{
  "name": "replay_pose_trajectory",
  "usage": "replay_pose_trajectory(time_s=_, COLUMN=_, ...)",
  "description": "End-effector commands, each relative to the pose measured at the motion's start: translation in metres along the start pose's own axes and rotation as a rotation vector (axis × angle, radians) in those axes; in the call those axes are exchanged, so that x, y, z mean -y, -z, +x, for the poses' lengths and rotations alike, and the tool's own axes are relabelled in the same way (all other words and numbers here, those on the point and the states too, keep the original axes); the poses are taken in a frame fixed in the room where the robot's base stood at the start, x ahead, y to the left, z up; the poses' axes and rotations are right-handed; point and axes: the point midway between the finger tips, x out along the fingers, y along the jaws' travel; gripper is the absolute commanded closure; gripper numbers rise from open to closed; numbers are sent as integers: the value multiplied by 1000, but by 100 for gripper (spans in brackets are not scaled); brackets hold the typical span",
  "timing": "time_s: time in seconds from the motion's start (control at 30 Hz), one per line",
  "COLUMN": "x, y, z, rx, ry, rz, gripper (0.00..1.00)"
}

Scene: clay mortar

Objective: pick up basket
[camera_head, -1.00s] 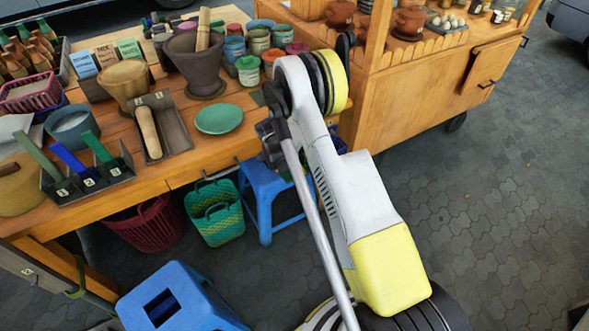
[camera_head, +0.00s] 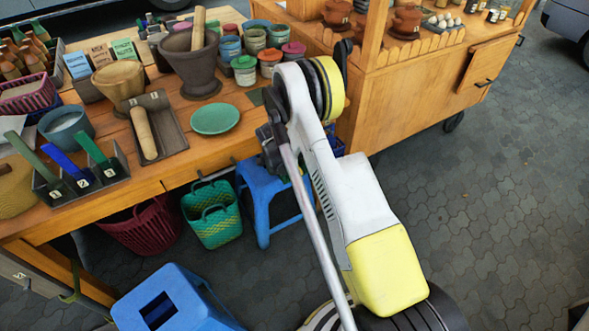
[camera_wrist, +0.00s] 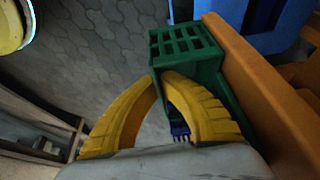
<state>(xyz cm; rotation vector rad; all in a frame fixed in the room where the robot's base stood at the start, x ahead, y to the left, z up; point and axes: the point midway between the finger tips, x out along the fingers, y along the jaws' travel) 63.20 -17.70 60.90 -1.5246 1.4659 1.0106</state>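A green woven basket (camera_head: 211,212) with handles stands on the ground under the table in the head view. A dark red basket (camera_head: 143,226) stands to its left, and a small pink basket (camera_head: 26,97) is on the table at the far left. In the wrist view, my gripper (camera_wrist: 159,78) has two curved yellow fingers whose tips appear to meet, with nothing seen held between them. Just beyond the tips is a green box-like thing with square holes (camera_wrist: 185,45); I cannot tell whether it is a basket. My gripper is hidden behind my arm in the head view.
The wooden table (camera_head: 178,168) holds a mortar (camera_head: 190,68), a green plate (camera_head: 215,119) and several jars. Blue stools (camera_head: 268,195) stand under its edge and in front (camera_head: 170,300). A wooden cart (camera_head: 420,85) is behind my arm. Paved ground (camera_head: 500,190) at right is clear.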

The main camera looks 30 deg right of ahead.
Motion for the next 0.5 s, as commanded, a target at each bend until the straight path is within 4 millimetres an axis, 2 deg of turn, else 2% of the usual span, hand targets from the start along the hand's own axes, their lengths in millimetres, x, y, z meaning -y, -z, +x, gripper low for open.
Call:
replay_pose_trajectory(time_s=0.23, x=-16, y=8, z=-18, rx=0, ry=0, rz=0, gripper=100)
replay_pose_trajectory(time_s=0.5, x=-70, y=19, z=-45, rx=0, ry=-1, rz=1, gripper=100)
